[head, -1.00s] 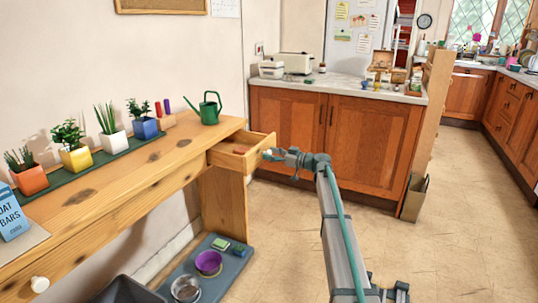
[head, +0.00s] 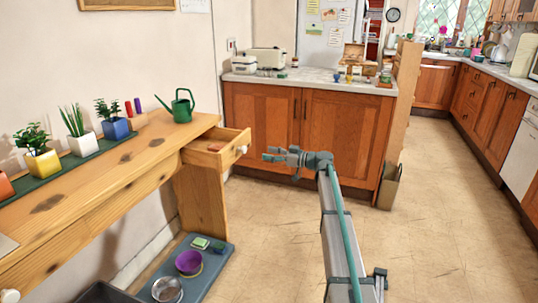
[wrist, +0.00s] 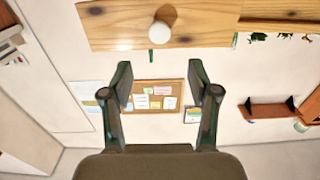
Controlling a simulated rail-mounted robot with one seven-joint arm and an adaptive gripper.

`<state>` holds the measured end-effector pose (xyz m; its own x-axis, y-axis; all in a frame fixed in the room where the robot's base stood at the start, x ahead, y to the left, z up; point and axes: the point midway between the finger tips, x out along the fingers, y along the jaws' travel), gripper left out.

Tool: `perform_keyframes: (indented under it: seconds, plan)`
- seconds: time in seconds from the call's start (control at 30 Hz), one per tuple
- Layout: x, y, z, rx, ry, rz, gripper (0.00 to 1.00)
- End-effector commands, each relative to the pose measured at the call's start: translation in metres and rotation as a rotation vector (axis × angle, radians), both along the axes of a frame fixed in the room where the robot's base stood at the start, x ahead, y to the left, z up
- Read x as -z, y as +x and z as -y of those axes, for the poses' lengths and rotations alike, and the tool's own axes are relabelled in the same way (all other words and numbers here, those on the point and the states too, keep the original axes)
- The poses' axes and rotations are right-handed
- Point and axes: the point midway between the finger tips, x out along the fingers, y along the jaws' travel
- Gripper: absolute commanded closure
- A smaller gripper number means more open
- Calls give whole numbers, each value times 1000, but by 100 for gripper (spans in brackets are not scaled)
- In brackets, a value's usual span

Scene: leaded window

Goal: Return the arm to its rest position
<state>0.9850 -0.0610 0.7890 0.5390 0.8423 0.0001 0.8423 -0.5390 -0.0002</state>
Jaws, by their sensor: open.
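My gripper (head: 273,155) is open and empty at the end of my outstretched arm in the head view. It is in the air to the right of an open drawer (head: 217,150) of the wooden table and apart from its white knob (head: 242,150). A small reddish item (head: 214,147) lies in the drawer. In the wrist view the two fingers of my gripper (wrist: 159,80) are spread with nothing between them. The drawer front with its knob (wrist: 162,32) shows beyond them at the top.
The wooden table (head: 110,185) carries potted plants and a green watering can (head: 180,106). A blue-grey mat (head: 200,265) with bowls lies on the floor below. A wooden cabinet (head: 345,130) stands behind my gripper. The floor (head: 440,220) to the right is clear.

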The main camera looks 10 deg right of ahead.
Motion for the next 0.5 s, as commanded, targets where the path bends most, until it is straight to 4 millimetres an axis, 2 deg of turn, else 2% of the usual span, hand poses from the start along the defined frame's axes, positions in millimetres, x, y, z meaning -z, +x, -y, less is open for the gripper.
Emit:
perform_keyframes:
  seconds: [0.17, 0.27, 0.33, 0.37, 0.43, 0.5]
  plan:
    - [0, 0, 0, 0, 17, -26, 40]
    - [2, -2, -1, -10, 50, -101, 40]
    - [13, -7, -4, -20, 55, -196, 40]
    - [19, -13, -5, -23, 51, -249, 40]
    - [45, -36, -10, -22, 27, -400, 40]
    - [87, -61, -15, -9, -2, -561, 40]
